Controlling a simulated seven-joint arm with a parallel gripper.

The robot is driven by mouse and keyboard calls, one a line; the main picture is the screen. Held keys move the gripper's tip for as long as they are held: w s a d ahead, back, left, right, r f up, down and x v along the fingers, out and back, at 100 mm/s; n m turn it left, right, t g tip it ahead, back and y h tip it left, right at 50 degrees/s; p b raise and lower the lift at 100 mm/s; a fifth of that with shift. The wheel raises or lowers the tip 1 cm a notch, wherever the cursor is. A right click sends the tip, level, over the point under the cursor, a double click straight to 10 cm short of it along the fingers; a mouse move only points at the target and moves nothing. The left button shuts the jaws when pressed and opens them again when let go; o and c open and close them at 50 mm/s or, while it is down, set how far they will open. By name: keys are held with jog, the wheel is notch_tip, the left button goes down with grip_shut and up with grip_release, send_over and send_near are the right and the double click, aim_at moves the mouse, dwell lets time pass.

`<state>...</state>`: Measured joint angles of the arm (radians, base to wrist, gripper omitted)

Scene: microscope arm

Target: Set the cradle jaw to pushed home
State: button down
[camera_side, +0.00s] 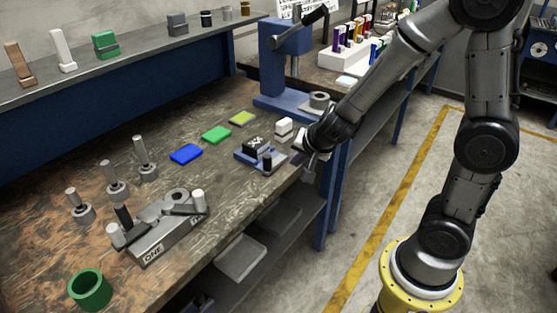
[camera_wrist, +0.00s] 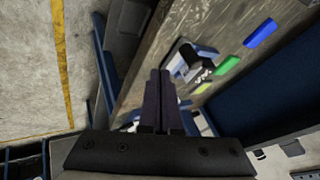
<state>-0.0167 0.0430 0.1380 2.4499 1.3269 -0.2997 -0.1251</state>
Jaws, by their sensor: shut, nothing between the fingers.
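A small blue-based fixture (camera_side: 243,156), which looks like the cradle, sits near the front edge of the bench. It carries a black block with white markings (camera_side: 254,143) and a short dark post (camera_side: 267,163). I cannot tell which part is the jaw or how far in it sits. In the wrist view the fixture (camera_wrist: 184,53) lies just beyond the fingertips, slightly right. My gripper (camera_side: 309,178) is shut and empty at the bench edge, right of the fixture and apart from it. Its two fingers (camera_wrist: 160,73) lie side by side in the wrist view.
A white block (camera_side: 284,127) stands behind the fixture, close to my wrist. Blue (camera_side: 186,154), green (camera_side: 216,135) and yellow-green (camera_side: 242,118) pads lie left. A blue press (camera_side: 285,55) stands behind. A grey lever fixture (camera_side: 165,232) and green cup (camera_side: 90,289) are front left.

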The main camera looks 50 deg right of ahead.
aim_at(266, 155)
jog(key=shift+w+d+f, duration=0.1)
jog(key=shift+w+f, duration=0.4)
jog(key=shift+w, duration=0.5)
jog(key=shift+w+f, duration=0.55)
jog(key=shift+w, duration=0.5)
jog(key=shift+w+d+f, duration=0.1)
jog(key=shift+w+f, duration=0.4)
jog(key=shift+w, duration=0.5)
jog(key=shift+w, duration=2.05)
